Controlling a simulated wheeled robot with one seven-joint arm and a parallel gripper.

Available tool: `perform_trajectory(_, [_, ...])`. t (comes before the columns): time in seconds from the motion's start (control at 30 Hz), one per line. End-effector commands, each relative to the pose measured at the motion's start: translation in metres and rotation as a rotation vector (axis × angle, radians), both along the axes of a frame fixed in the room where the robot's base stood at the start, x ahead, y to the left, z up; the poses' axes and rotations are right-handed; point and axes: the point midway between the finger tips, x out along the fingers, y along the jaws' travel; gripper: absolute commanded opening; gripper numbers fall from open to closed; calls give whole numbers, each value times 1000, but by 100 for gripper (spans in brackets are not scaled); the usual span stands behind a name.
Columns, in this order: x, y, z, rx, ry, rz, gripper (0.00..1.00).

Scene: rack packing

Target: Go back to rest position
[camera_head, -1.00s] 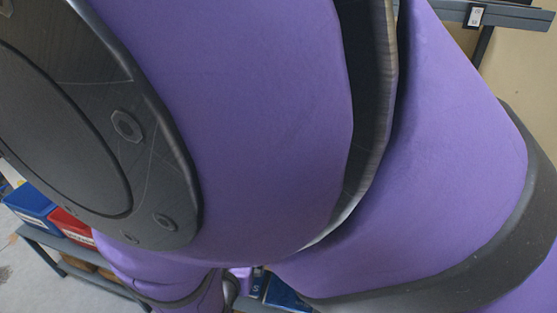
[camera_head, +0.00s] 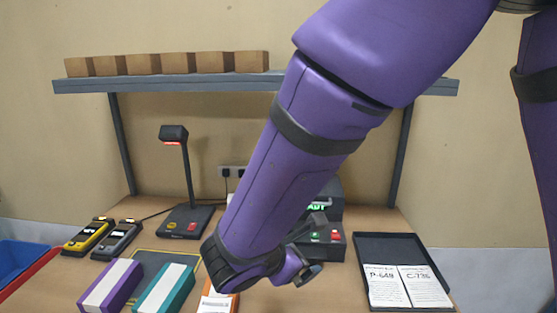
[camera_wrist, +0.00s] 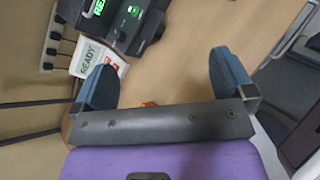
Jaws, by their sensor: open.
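My gripper (camera_wrist: 165,78) is open in the wrist view, with its two blue-and-black fingers wide apart. Nothing is held between them; a bare wooden surface shows behind. In the head view my purple arm reaches down across the middle, over the workbench (camera_head: 340,285). Its lower end covers part of the bench, and the gripper's fingers are not clear there.
A purple box (camera_head: 112,284), a teal box (camera_head: 165,288) and a partly hidden orange box (camera_head: 214,303) lie at the front. A scanner stand (camera_head: 186,220) and handheld devices (camera_head: 90,234) stand left. A black tray (camera_head: 385,240) with papers lies right. A shelf (camera_head: 200,85) holds several brown boxes.

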Motion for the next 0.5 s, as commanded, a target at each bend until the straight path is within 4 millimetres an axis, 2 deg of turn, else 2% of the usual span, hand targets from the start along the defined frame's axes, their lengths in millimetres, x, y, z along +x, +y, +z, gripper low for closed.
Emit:
perform_trajectory(0.03, [4, -21, 13, 54, -1, -79, 100])
perform_trajectory(0.23, [3, -93, 52, 267, 1, -379, 100])
perform_trajectory(0.5, [-22, -173, 93, 573, -32, -751, 100])
